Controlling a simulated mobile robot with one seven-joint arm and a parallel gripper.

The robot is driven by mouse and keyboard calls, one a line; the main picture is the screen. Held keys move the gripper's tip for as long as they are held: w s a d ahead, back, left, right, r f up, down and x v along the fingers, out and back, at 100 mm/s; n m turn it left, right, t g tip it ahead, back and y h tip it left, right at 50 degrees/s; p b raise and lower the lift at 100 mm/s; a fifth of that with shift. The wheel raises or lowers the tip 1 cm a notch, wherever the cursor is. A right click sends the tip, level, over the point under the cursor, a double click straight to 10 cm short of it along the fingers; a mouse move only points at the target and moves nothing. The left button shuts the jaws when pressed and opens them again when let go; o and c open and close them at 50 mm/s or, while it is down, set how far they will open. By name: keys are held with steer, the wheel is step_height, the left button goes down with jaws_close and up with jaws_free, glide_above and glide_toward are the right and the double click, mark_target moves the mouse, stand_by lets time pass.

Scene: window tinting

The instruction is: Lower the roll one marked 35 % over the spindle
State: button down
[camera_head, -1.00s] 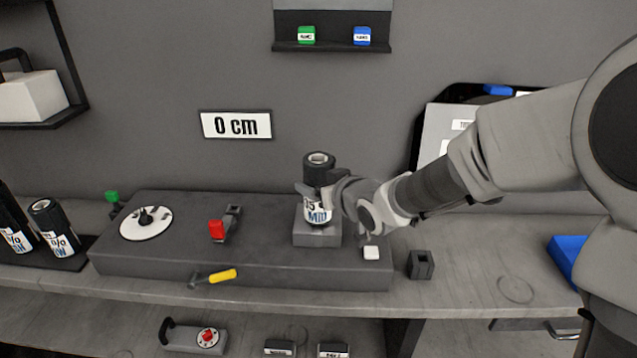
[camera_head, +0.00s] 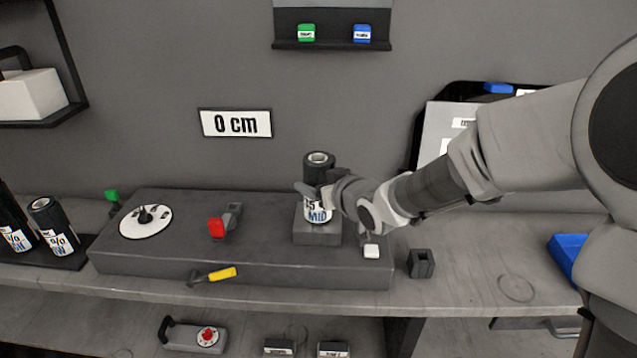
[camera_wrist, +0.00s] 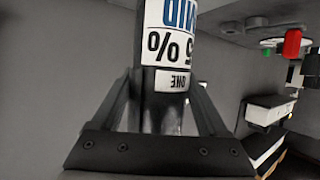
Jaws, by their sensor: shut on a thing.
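The roll (camera_head: 319,162) is a dark upright cylinder with a hollow top and a white label reading "MID" in blue. It stands over a raised grey block (camera_head: 317,235) on the bench unit. I cannot tell whether its bottom touches the block. My gripper (camera_head: 318,192) is shut around the roll's middle from the right. In the wrist view, the roll (camera_wrist: 170,45) is between the fingers, its upside-down label showing "5 %" and "ONE". Any spindle beneath the roll is hidden. A white disc (camera_head: 135,230) with a short dark post is at the unit's left end.
Left of the block are a red-tipped part (camera_head: 216,227) and a yellow-handled lever (camera_head: 222,273). A white button (camera_head: 371,251) and small dark holder (camera_head: 421,263) are to the right. Another roll (camera_head: 50,225) stands at far left. A "0 cm" sign (camera_head: 236,124) hangs behind.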

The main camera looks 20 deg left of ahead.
jaws_free()
